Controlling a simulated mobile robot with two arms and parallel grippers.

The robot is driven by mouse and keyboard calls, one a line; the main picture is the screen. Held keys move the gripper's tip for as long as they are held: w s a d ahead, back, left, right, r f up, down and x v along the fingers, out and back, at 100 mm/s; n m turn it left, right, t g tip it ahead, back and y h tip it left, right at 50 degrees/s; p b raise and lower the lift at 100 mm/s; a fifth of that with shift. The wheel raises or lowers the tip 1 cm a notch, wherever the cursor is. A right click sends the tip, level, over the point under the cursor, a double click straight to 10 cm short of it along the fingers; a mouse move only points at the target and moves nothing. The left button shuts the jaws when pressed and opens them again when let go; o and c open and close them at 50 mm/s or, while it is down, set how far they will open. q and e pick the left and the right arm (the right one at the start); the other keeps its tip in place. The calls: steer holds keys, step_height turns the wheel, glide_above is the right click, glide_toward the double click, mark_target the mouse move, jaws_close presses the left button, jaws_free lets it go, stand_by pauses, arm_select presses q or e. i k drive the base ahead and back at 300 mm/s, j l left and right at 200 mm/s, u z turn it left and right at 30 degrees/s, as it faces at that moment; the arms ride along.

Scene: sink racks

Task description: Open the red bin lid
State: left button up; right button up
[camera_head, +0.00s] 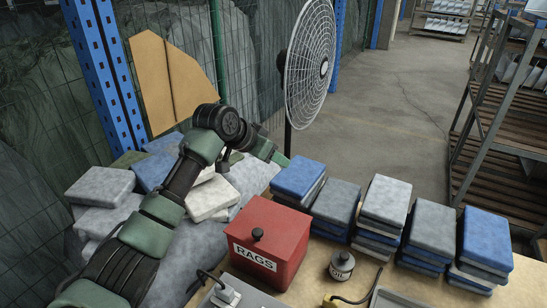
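The red bin (262,262) stands on the table and has a white label reading RAGS on its front. Its flat red lid (275,222) lies level on top and looks closed, with a small black knob (257,234) near the front edge. My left arm reaches in from the lower left, and its wrist end with the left gripper (281,160) is behind and above the bin, apart from the lid. The gripper's fingers are too small and partly hidden to tell whether they are open. My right gripper is not in view.
Stacks of folded blue and grey cloths (385,203) line the table right of the bin. A loose cloth pile (102,186) lies left. A small dark OIL container (342,266) stands right of the bin. A fan (309,64) rises behind, and a slatted rack (495,110) stands far right.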

mark_target(275, 229)
steer(key=k+l, duration=0.15)
steer(key=k, duration=0.35)
steer(key=k+l, duration=0.15)
steer(key=k, duration=0.35)
